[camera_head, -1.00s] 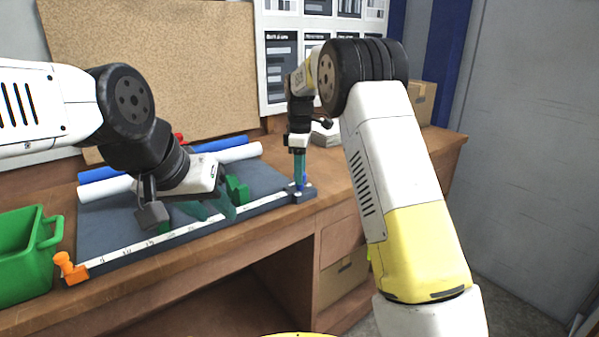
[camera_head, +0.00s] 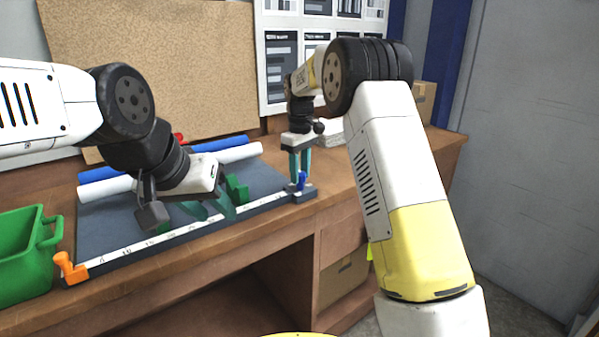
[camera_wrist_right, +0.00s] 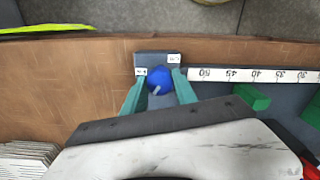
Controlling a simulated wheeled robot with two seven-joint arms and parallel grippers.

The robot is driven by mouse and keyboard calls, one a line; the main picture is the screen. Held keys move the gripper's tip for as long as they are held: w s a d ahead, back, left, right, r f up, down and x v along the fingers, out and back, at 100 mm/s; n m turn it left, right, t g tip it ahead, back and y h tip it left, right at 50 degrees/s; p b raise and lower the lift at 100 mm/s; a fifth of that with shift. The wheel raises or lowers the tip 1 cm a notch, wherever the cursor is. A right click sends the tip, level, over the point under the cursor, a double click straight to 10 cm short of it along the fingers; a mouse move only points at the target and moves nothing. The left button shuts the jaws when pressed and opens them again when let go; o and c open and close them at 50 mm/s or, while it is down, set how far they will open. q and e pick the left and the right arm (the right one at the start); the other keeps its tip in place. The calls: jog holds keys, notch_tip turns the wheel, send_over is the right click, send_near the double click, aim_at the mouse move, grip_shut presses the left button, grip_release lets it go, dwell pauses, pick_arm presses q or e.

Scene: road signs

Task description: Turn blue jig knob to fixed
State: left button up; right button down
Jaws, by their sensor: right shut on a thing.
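The blue jig knob (camera_head: 302,181) sits on the dark block at the right end of the ruler jig (camera_head: 165,240). In the right wrist view the round knob (camera_wrist_right: 159,79) has a pale mark pointing lower left. Two small white labels (camera_wrist_right: 174,58) lie beside it, their text too small to read. My right gripper (camera_head: 299,178) points down with its teal fingers on either side of the knob, shut on it; it also shows in the right wrist view (camera_wrist_right: 159,84). My left gripper (camera_head: 208,212) hangs over the jig mat, fingers apart and empty.
Blue and white tubes (camera_head: 225,153) lie at the mat's back. A green block (camera_head: 237,188) stands near the ruler, and an orange clamp (camera_head: 70,268) at its left end. A green bin (camera_head: 25,265) stands at left. The bench right of the jig is mostly clear.

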aim_at(300, 172)
jog(key=m, duration=0.5)
jog(key=shift+m, duration=0.3)
jog(key=m, duration=0.6)
jog(key=shift+w, duration=0.1)
dwell(0.3)
jog(key=c, duration=1)
grip_release()
jog(key=shift+o, duration=0.2)
jog(key=shift+r, duration=0.15)
notch_tip(300, 172, up, 8)
jog(key=shift+f, duration=0.2)
